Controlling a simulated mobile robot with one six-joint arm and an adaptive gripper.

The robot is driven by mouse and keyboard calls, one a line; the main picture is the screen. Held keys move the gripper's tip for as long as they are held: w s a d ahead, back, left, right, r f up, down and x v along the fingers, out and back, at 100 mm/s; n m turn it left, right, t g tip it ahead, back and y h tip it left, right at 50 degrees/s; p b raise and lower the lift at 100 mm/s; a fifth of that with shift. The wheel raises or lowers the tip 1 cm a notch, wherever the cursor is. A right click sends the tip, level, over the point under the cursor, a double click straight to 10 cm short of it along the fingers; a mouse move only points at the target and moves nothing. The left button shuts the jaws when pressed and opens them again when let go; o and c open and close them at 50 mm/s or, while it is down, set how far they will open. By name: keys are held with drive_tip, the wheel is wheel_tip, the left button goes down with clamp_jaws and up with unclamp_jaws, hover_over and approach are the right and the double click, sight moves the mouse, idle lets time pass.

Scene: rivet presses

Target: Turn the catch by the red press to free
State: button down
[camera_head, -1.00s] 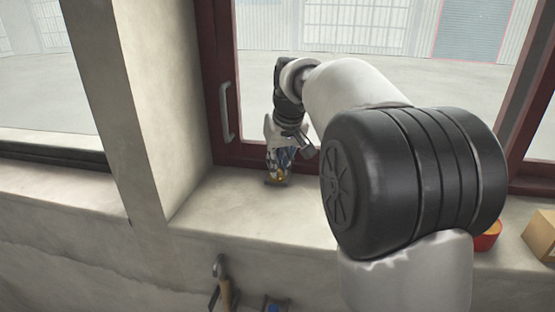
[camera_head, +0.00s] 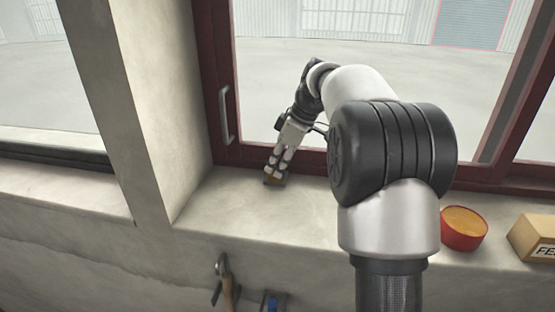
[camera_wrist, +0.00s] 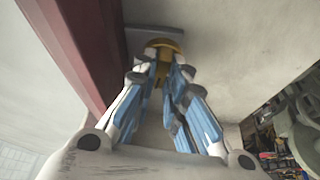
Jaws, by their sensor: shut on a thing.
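In the head view the catch (camera_head: 275,182) is small and partly covered by my fingers. My gripper (camera_head: 274,170) reaches down to it at a slant. In the wrist view my gripper (camera_wrist: 162,66) has its fingertips close together on the yellow part, shut on it. The fingers hide part of the yellow piece, and I cannot tell its exact angle. I see no red press clearly.
The dark red window frame (camera_head: 222,60) with a grey handle (camera_head: 226,114) rises behind the catch. A red bowl with orange contents (camera_head: 463,229) and a cardboard box (camera_head: 538,237) stand on the sill at right. A hammer (camera_head: 226,284) hangs below the sill.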

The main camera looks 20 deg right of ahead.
drive_tip(key=shift+n+g+p, duration=0.3)
drive_tip(key=shift+n+p, duration=0.1)
drive_tip(key=shift+n, duration=0.4)
drive_tip(key=c, duration=1.6)
unclamp_jaws()
drive_tip(key=shift+c, duration=0.2)
drive_tip(key=shift+d, duration=0.1)
drive_tip(key=v, duration=1.2)
drive_tip(key=shift+d, duration=0.15)
drive_tip(key=shift+f, duration=0.1)
